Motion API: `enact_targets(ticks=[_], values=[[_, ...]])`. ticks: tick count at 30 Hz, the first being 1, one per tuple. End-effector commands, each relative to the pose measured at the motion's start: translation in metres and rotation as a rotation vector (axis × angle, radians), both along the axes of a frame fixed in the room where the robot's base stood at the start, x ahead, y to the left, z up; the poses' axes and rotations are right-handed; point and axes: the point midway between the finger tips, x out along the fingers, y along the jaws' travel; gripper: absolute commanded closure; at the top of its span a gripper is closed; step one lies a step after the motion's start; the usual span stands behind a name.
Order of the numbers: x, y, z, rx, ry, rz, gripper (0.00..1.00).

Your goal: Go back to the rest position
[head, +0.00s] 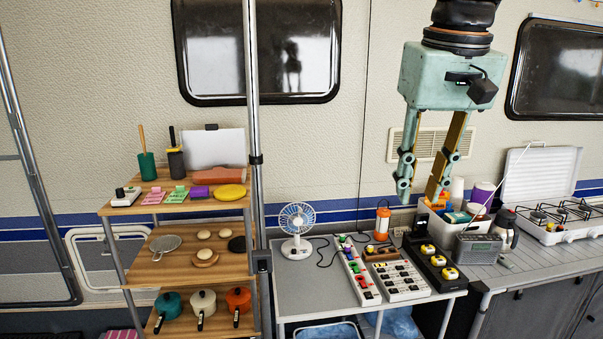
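A narrow white power strip (371,297) with a row of small coloured switches lies on the grey table. Green and red switches can be made out on it. The blue switch is too small to pick out with certainty. My gripper (418,190) hangs from the upper right, fingers pointing down. Its two fingers are apart with nothing between them. It is well above the table, in front of the wall vent, and touches nothing.
A wider white strip (405,296) and a black strip with yellow buttons (434,262) lie to the right. A small fan (297,222) and an orange lantern (382,222) stand behind. A metal pole (254,130) and wooden shelves (155,209) are left. The table's front left is clear.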

Motion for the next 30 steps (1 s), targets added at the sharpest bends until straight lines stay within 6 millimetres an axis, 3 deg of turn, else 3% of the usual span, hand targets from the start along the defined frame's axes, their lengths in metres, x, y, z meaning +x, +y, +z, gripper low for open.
enact_targets(ticks=[14, 30], values=[[-0.096, 0.0, -0.026, 0.004, -0.04, -0.012, 0.76], [-0.198, 0.0, -0.075, 0.01, -0.085, -0.026, 0.76]])
